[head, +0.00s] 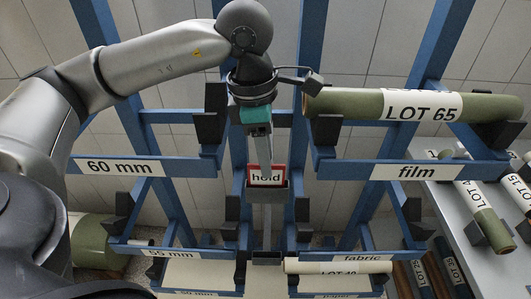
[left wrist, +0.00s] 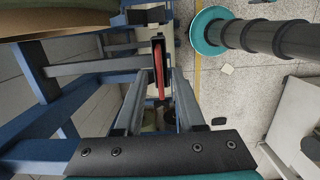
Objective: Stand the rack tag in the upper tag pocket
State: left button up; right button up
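The rack tag (head: 267,174) is a white card reading "hold" with a red border. It stands upright in the dark upper tag pocket (head: 267,196) on the rack's middle post, its lower edge hidden by the pocket. In the left wrist view the tag shows edge-on as a thin red strip (left wrist: 159,72), with the dark pocket (left wrist: 157,44) beyond it. My left gripper (head: 264,165) points down at the tag from above. In the left wrist view its fingers (left wrist: 159,76) are spread on either side of the tag, with a gap on each side. My right gripper is not in view.
The blue rack's rails carry labels "60 mm" (head: 119,167) and "film" (head: 418,172). A "LOT 65" roll (head: 345,103) lies on dark holders to the right. A "LOT 40" roll (head: 310,267) lies lower. A small dark bracket (head: 267,257) sits below on the middle post.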

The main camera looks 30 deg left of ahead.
pick_arm(q)
notch_tip(320, 180, up, 12)
jog(key=a, duration=0.1)
jog(key=shift+s, duration=0.35)
jog(key=shift+s+a, duration=0.1)
dwell(0.3)
